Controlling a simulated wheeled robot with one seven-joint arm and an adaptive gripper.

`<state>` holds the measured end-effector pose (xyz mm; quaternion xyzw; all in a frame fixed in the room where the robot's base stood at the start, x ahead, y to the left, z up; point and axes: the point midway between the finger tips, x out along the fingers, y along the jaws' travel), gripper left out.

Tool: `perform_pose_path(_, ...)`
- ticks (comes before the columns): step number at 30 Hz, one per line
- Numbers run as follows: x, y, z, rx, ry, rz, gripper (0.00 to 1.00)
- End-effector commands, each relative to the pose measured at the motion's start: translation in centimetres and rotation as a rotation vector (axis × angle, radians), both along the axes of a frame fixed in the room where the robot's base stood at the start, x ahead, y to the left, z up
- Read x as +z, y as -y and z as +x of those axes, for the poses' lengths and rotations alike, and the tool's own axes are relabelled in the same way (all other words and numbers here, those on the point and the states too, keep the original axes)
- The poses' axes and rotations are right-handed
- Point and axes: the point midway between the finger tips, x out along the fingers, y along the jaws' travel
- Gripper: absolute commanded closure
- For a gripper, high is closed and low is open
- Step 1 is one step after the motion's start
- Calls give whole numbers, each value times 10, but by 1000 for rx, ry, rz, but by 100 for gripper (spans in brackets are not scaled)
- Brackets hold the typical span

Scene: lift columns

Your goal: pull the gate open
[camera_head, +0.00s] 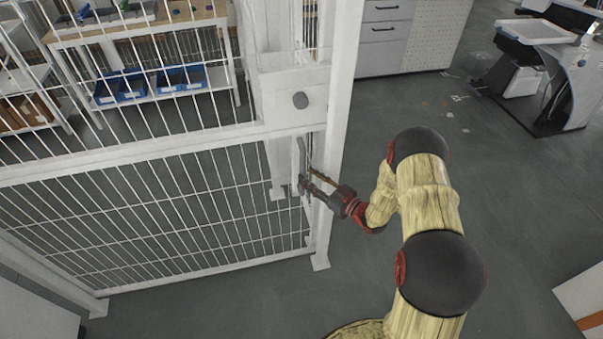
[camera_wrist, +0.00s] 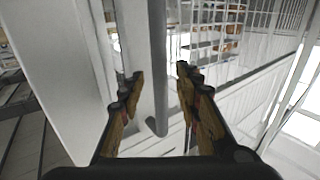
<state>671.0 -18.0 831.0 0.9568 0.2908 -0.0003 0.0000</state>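The gate (camera_head: 150,150) is a white frame with wire bars, filling the left of the head view. It looks closed against a white post (camera_head: 343,85). A grey upright handle bar (camera_head: 302,150) is at its right edge, below a white lock box (camera_head: 285,84). My gripper (camera_head: 307,180) is at this bar, reaching in from the right. In the wrist view the handle bar (camera_wrist: 158,65) stands between the two spread fingers of my gripper (camera_wrist: 160,80). Gaps show on both sides of the bar. Whether the bar lies fully within finger depth is hard to tell.
A shelf bench (camera_head: 150,30) with blue bins (camera_head: 120,88) stands behind the gate. A white cabinet (camera_head: 415,35) is at the back, and a machine (camera_head: 545,50) at the far right. The grey floor (camera_head: 520,200) right of the post is mostly clear.

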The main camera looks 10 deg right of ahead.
Motion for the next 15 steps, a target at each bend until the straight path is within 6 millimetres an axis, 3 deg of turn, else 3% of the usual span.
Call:
perform_pose_path(6, -1, -17, 24, 1, 1, -1, 67)
perform_pose_path(15, 0, -21, 32, -1, 0, 0, 67)
